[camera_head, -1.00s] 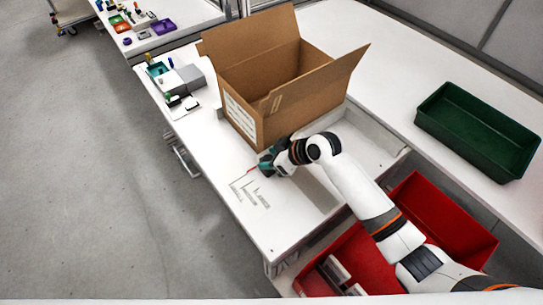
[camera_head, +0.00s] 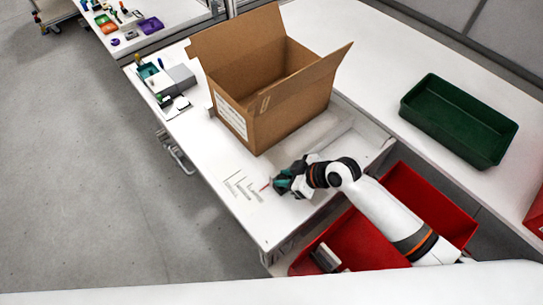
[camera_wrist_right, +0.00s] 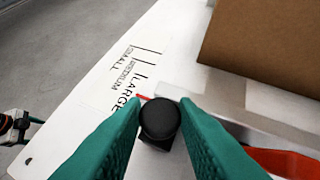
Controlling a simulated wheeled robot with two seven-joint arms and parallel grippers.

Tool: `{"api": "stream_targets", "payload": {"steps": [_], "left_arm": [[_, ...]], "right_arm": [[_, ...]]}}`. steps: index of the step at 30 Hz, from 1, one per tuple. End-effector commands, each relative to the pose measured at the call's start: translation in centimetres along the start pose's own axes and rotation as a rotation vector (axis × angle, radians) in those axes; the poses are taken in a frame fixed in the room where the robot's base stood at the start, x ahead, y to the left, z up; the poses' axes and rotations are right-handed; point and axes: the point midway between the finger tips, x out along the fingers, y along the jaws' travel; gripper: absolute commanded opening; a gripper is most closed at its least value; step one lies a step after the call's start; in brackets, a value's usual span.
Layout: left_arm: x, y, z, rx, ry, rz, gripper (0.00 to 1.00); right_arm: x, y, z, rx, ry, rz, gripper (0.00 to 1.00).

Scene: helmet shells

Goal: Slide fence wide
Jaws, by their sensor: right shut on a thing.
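My right gripper (camera_head: 283,185) is low over the near part of the white bench, beside printed size marks. In the right wrist view, its teal fingers (camera_wrist_right: 160,125) are shut on a round black knob (camera_wrist_right: 160,117). A red pointer (camera_wrist_right: 144,97) sticks out beside the knob, close to the LARGE label (camera_wrist_right: 126,104). A pale bar (camera_wrist_right: 240,118), seemingly the fence, runs right from the knob; the gripper hides part of it. What seems to be part of my left gripper (camera_wrist_right: 35,120) shows at the left edge; its jaws are unclear.
An open cardboard box (camera_head: 270,105) stands on the bench beyond the gripper. Red bins (camera_head: 425,205) sit by the bench at lower right. A green tray (camera_head: 460,120) lies on the table at right. Small parts (camera_head: 165,85) sit at the back left.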

Motion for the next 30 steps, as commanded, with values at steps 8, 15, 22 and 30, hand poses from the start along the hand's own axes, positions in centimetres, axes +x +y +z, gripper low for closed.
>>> {"api": "stream_targets", "payload": {"steps": [8,15,22,30], "left_arm": [[-0.4,0.0,0.0,0.000,0.000,0.000,0.69],[-0.4,0.0,0.0,0.000,0.000,0.000,0.69],[-0.4,0.0,0.0,0.000,0.000,-0.001,0.69],[-0.1,-0.1,-0.1,0.000,0.001,-0.001,0.69]], "right_arm": [[-0.8,0.5,-0.8,-0.002,0.000,0.000,0.00],[-0.8,0.4,-0.8,-0.002,0.000,-0.001,0.41],[-0.8,0.4,-0.7,-0.001,-0.001,-0.001,0.48],[-2.5,0.3,-0.9,-0.003,0.000,-0.003,0.48]]}}
